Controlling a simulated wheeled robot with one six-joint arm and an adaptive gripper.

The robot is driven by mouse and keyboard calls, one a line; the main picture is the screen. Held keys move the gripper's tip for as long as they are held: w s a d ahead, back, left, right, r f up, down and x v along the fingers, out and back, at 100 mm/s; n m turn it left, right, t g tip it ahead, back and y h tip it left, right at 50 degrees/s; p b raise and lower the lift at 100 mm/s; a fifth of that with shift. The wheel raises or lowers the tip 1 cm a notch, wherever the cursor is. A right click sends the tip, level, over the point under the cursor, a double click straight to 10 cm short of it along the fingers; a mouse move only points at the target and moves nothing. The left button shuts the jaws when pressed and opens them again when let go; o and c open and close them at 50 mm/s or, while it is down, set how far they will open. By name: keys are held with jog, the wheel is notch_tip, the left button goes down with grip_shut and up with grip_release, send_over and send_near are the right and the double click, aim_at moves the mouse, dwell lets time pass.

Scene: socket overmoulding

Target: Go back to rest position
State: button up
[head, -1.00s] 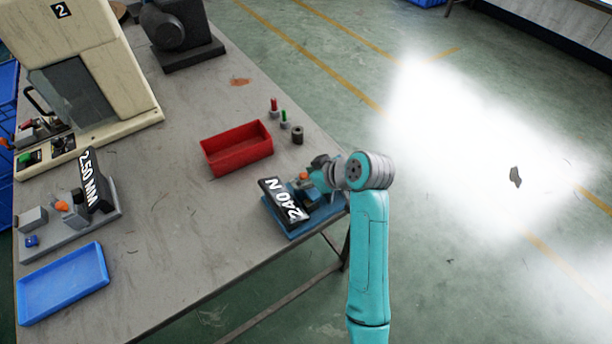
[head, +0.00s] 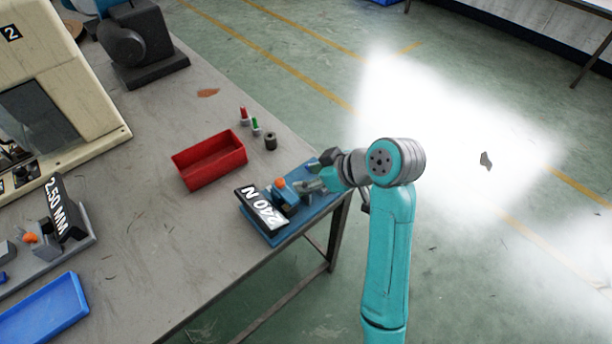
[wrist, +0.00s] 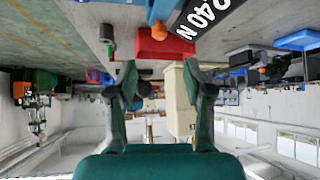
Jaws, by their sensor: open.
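My teal arm (head: 390,250) stands at the table's right edge in the head view. The wrist picture is upside down, with the table along the top.
An empty red tray (head: 209,161) sits mid-table, with small red and green pins (head: 256,126) and a dark cylinder (head: 271,141) beside it. A "2.50 MM" gauge (head: 56,210) and blue tray (head: 45,312) are at left. Open floor (head: 480,250) lies right of the table.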

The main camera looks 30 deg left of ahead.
dwell(0.4)
jog(key=s+d+f+m+t, duration=0.35)
jog(key=d+f+m, duration=0.25)
jog(key=d+f, duration=0.6)
jog(key=s+d+f+m+t+h, duration=0.3)
jog(key=s+d+f+m+t, duration=0.2)
jog(key=s+d+f, duration=0.5)
jog(key=s+d+r+m+t+h, duration=0.3)
jog(key=s+d+m+h, duration=0.1)
jog(key=s+d, duration=0.7)
jog(key=s+d+r+m+t+h, duration=0.1)
jog(key=s+d+r, duration=0.3)
jog(key=s+r, duration=0.7)
jog(key=shift+s+t+h, duration=0.5)
jog(key=shift+s+t, duration=0.1)
jog(key=shift+t, duration=0.05)
jog(key=shift+w+d, duration=0.1)
